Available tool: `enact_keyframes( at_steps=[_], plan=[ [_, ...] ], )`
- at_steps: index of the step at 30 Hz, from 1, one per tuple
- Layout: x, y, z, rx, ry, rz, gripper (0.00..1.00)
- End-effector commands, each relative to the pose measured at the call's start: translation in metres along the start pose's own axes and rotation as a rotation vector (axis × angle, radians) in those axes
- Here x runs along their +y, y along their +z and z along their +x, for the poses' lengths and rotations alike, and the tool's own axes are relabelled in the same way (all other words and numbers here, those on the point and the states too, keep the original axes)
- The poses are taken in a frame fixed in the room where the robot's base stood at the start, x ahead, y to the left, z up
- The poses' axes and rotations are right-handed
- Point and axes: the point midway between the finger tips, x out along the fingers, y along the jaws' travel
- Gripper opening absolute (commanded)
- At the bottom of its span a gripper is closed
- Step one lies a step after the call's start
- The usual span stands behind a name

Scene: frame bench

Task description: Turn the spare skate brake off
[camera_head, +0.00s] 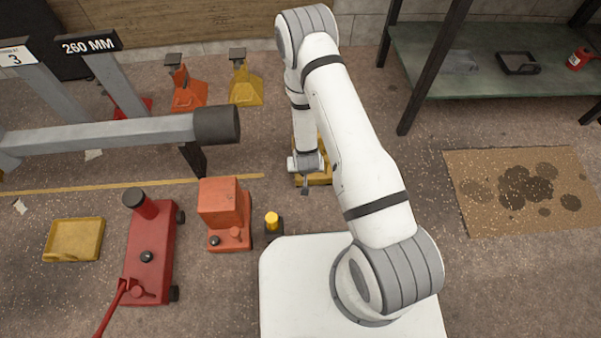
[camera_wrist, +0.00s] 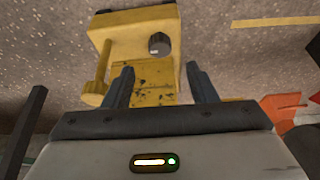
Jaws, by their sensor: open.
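A worn yellow skate-like body (camera_wrist: 150,72) lies in front of my gripper in the wrist view. A dark round knob (camera_wrist: 159,43) stands on it, and a yellow lever (camera_wrist: 97,88) with a rounded end sits at its left side. My gripper (camera_wrist: 160,88) is open, its two fingers apart over the near part of the yellow body, with nothing held. In the head view my gripper (camera_head: 305,182) hangs low beside the same yellow body (camera_head: 320,178), which my arm mostly hides. No label shows which part is the brake or which skate is the spare.
A red jack (camera_head: 150,250), an orange box (camera_head: 224,212) and a yellow tray (camera_head: 74,240) are left. A grey beam (camera_head: 100,137) spans the left. A stained mat (camera_head: 520,190) lies right.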

Motion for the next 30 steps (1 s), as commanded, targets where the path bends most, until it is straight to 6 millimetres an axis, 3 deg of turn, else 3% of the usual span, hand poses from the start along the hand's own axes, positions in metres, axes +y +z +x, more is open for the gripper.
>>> enact_keyframes(
  at_steps=[12, 25, 30],
  plan=[
    [0.001, 0.001, 0.064, 0.000, 0.000, 0.003, 0.52],
    [0.001, -0.001, 0.072, 0.000, 0.000, 0.002, 0.51],
    [0.001, -0.001, 0.072, 0.000, 0.000, 0.003, 0.37]
  ],
)
